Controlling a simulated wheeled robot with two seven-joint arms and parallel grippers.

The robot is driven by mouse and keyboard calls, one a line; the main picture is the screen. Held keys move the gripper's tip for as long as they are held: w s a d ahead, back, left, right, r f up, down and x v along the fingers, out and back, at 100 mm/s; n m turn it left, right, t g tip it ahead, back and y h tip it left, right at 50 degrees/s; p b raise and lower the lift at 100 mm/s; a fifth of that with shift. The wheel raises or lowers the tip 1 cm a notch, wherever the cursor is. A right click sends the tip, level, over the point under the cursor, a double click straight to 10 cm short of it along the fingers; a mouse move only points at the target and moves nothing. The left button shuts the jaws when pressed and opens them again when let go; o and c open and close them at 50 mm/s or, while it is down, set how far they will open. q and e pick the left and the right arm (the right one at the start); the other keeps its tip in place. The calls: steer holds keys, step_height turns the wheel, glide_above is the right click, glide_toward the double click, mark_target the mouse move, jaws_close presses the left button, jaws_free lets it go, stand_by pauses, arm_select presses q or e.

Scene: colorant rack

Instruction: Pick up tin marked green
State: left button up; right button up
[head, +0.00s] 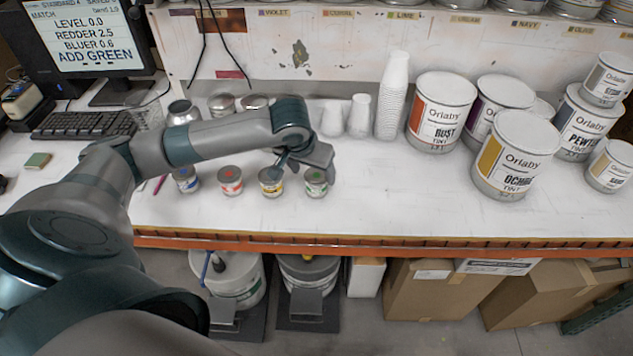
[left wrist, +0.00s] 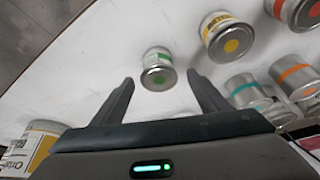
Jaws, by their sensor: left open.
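The tin marked green (head: 316,183) is a small metal tin with a green label and a green dot on its lid. It stands upright at the right end of a row of small tins near the bench's front edge. In the left wrist view the green tin (left wrist: 158,70) is beyond and between the tips of my open left gripper (left wrist: 160,83), with nothing held. In the head view my left gripper (head: 303,166) is just above and behind the green tin, partly covered by its own wrist. My right gripper is not in view.
A yellow-marked tin (head: 271,182) stands close left of it, then a red-marked tin (head: 230,181) and a blue-marked tin (head: 186,180). More tins (head: 222,104) and paper cups (head: 392,97) are behind. Large Ocher (head: 515,158) and Rust (head: 440,112) cans stand right. The bench between is clear.

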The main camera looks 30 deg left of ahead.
mark_target(316, 176)
arm_select(q)
steer(key=shift+w+f+p, duration=0.25)
steer(key=shift+p, duration=0.05)
steer(key=p+x, duration=0.1)
steer(key=x, duration=0.2)
steer(key=shift+w, duration=0.1)
steer(key=shift+w+f, duration=0.15)
steer(key=shift+f, duration=0.35)
steer(key=c, duration=1.1)
steer(key=shift+r, duration=0.2)
